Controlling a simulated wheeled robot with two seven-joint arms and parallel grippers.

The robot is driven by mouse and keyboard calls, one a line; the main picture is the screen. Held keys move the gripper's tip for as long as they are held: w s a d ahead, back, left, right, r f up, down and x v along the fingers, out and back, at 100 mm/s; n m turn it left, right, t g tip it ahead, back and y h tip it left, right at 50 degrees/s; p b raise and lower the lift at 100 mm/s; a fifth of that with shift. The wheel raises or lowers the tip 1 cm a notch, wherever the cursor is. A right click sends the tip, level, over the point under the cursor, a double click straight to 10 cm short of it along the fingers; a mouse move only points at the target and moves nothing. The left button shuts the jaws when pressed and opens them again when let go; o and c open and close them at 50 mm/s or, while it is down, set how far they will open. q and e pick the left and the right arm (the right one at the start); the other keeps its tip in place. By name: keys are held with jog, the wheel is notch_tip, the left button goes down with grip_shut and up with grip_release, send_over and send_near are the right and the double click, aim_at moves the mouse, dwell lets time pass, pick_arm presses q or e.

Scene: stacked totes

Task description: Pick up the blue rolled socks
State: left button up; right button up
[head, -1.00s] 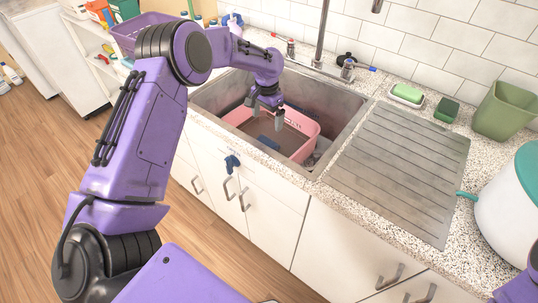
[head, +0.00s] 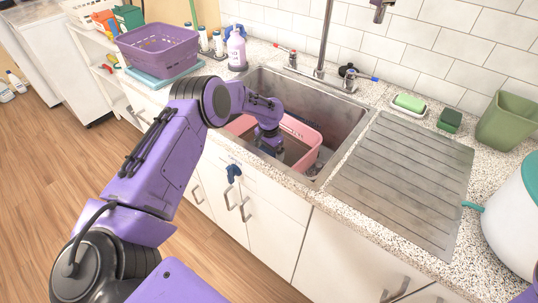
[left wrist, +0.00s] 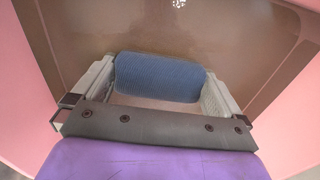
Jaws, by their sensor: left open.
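The blue rolled socks (left wrist: 160,78) are a ribbed blue roll on the brown floor of the pink tote (left wrist: 292,125), in the left wrist view. The tote (head: 305,132) sits in the sink in the head view. My left gripper (head: 268,148) points down into the tote. Its jaws are open, with one light finger at each end of the roll; I cannot tell whether they touch it. In the head view the socks are hidden behind my gripper or too small to make out. My right gripper is out of view.
The metal sink walls (head: 342,108) surround the tote, with a tall faucet (head: 326,45) behind. A purple basket (head: 157,45) and a soap bottle (head: 236,48) stand at the left. The ribbed drainboard (head: 400,175) at the right is clear.

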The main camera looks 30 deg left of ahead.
pick_arm(q)
jog(key=c, duration=0.7)
jog(key=shift+r, duration=0.15)
